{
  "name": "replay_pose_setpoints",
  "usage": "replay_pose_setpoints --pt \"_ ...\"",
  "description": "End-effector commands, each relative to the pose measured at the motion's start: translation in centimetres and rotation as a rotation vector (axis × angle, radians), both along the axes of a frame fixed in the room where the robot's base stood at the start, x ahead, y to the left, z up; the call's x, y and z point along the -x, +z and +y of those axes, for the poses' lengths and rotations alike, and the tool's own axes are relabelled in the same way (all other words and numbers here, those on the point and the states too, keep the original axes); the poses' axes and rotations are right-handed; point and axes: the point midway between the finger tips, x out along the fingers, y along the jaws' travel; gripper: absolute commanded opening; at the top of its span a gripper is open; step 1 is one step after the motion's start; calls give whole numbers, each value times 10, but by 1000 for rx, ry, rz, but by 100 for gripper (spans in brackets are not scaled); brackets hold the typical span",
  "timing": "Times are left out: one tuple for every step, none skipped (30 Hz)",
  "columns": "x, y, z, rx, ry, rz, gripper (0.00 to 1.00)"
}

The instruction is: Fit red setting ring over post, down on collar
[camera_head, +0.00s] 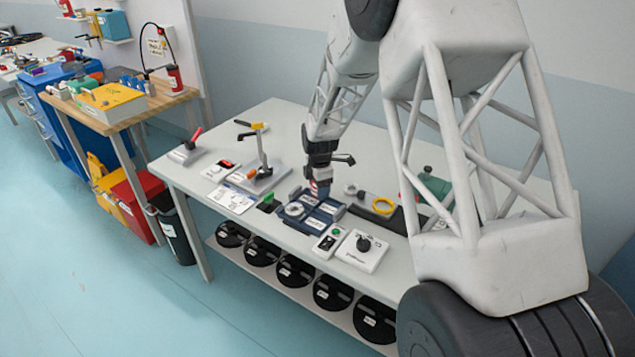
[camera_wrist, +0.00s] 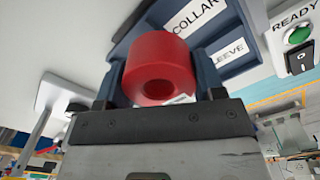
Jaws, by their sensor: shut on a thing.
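The red setting ring (camera_wrist: 157,66) is a thick red cylinder with a round bore facing the wrist camera. My gripper (camera_wrist: 160,90) is shut on it. In the head view my gripper (camera_head: 320,178) is above the back of a dark blue parts tray (camera_head: 297,226), with a bit of red showing at its jaws. The wrist view shows the tray labels COLLAR and SLEEVE just beyond the ring. An upright post (camera_head: 262,148) with a dark arm and yellow tag stands on a grey base left of my gripper. I cannot tell whether a collar is on it.
A pale ring (camera_head: 293,209) sits in the tray. A white box with a black knob (camera_head: 363,244) and a small READY panel (camera_head: 328,241) are at the front edge. A red-handled lever (camera_head: 188,146) stands at left.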

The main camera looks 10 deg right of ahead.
Motion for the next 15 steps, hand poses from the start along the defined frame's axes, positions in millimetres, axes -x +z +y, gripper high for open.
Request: replay_pose_setpoints --pt "2 1 0 0 0 -1 36" --pt "3 1 0 0 0 0 36" --pt "5 1 0 0 0 0 36" --pt "5 1 0 0 0 0 36" --pt "6 0 0 0 0 0 36" --pt "7 0 0 0 0 0 36" --pt "7 0 0 0 0 1 36" --pt "7 0 0 0 0 1 36" --pt "7 0 0 0 0 0 36" --pt "7 0 0 0 0 1 36" --pt "7 0 0 0 0 1 36" --pt "7 0 0 0 0 1 36" --pt "7 0 0 0 0 1 36" --pt "7 0 0 0 0 1 36" --pt "7 0 0 0 0 0 36"
